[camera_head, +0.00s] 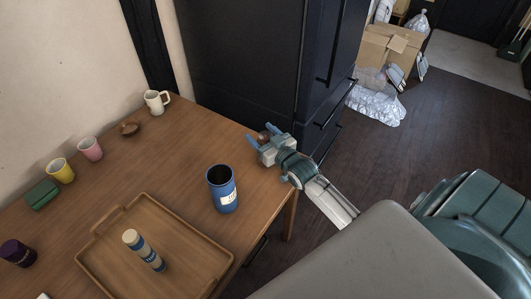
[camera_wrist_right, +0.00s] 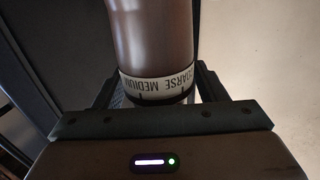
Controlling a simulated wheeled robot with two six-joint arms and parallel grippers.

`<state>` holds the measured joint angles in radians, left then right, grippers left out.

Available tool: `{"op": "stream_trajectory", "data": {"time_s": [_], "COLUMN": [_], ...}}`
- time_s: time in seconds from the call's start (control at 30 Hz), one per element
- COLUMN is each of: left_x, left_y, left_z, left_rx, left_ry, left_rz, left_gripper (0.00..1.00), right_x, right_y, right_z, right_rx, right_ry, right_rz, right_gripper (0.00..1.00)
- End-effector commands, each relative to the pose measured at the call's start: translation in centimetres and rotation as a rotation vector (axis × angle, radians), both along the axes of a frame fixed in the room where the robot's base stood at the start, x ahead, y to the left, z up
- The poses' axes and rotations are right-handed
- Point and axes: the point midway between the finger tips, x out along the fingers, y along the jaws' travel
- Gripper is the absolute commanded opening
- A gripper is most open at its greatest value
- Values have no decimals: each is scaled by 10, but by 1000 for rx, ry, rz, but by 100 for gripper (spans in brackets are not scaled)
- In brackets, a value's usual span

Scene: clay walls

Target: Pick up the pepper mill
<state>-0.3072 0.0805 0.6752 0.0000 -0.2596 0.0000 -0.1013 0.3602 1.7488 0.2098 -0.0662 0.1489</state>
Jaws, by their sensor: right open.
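The pepper mill (camera_wrist_right: 153,35) fills the upper middle of the right wrist view. It is a glossy brown cylinder with a pale ring lettered "COARSE" and "MEDIUM" near the gripper. My right gripper (camera_head: 262,136) is open at the table's right edge, near the dark cabinet. Its two fingers stand on either side of the mill in the wrist view. In the head view only a small brown part of the mill (camera_head: 265,134) shows between the blue fingertips; the rest is hidden. I cannot tell whether the fingers touch it. My left gripper is not in view.
The wooden table (camera_head: 185,150) holds a blue labelled canister (camera_head: 223,192), a tray (camera_head: 190,275) with a tube-shaped bottle (camera_head: 144,250), and a white mug (camera_head: 155,103). Pink (camera_head: 91,149) and yellow (camera_head: 61,171) cups stand near the wall. A tall dark cabinet (camera_head: 240,60) stands behind the table.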

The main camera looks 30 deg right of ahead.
Motion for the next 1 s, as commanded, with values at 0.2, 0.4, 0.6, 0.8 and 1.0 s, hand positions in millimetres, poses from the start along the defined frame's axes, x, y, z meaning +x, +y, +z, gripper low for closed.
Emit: {"op": "stream_trajectory", "data": {"time_s": [0.2,0.4,0.6,0.8,1.0], "left_x": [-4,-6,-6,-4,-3], "left_y": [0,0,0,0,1], "left_z": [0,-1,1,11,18], "left_rx": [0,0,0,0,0], "left_ry": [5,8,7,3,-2], "left_rz": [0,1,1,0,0], "left_gripper": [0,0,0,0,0], "right_x": [0,0,0,0,-9], "right_y": [0,0,0,0,4], "right_z": [0,0,2,19,38], "right_rx": [0,0,0,-1,-2], "right_ry": [0,-1,-1,-2,1], "right_rz": [0,0,0,1,1], "right_gripper": [32,8,8,8,8]}}
